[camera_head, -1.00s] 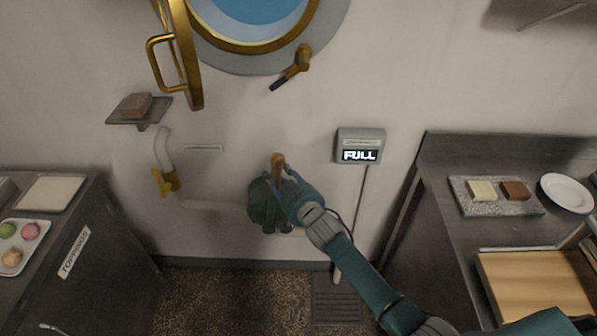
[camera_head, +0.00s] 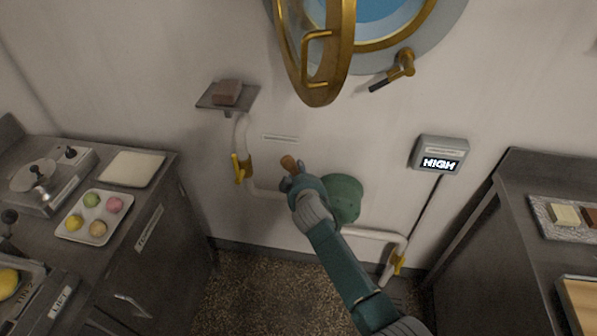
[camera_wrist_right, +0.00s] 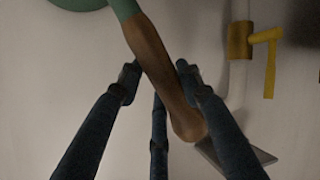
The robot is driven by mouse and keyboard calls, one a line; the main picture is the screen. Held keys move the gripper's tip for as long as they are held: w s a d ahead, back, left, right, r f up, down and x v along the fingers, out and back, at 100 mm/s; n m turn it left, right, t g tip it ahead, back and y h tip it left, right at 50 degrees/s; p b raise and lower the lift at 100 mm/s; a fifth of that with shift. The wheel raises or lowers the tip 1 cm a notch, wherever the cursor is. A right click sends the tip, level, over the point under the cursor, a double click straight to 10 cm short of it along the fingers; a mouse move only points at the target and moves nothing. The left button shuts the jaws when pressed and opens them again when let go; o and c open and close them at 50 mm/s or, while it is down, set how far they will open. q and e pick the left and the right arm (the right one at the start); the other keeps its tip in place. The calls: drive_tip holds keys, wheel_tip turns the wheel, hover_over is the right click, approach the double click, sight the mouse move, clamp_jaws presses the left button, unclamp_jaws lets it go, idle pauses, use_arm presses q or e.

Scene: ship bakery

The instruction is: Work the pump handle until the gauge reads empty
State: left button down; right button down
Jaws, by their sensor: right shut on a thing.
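The pump (camera_head: 345,199) is a round green body on the back wall, on a white pipe. Its brown wooden handle (camera_head: 289,163) tilts to the left of the body. My right gripper (camera_head: 292,181) is shut on the handle. In the right wrist view the handle (camera_wrist_right: 156,62) runs between the fingers of my right gripper (camera_wrist_right: 160,82), with its rounded end beyond them. The gauge (camera_head: 440,156) on the wall to the right reads HIGH. My left gripper is not in view.
Yellow valve levers sit on the pipe at left (camera_head: 239,169) and lower right (camera_head: 398,263). A small shelf (camera_head: 240,101) holds a brown block. An open brass porthole cover (camera_head: 317,60) hangs above. Steel counters flank the clear floor.

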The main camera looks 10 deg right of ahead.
drive_tip(key=shift+a+r, duration=0.25)
drive_tip(key=shift+a, duration=0.25)
drive_tip(key=c, duration=1.6)
unclamp_jaws()
drive_tip(key=shift+f, duration=0.1)
drive_tip(key=o, duration=0.4)
drive_tip(key=shift+o, duration=0.2)
drive_tip(key=shift+f, duration=0.15)
drive_tip(key=shift+s, duration=0.3)
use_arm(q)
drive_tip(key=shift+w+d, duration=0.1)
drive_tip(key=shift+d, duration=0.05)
use_arm(e)
drive_tip(key=v, duration=1.1)
drive_tip(key=shift+d+r, duration=0.2)
drive_tip(key=shift+r, duration=0.05)
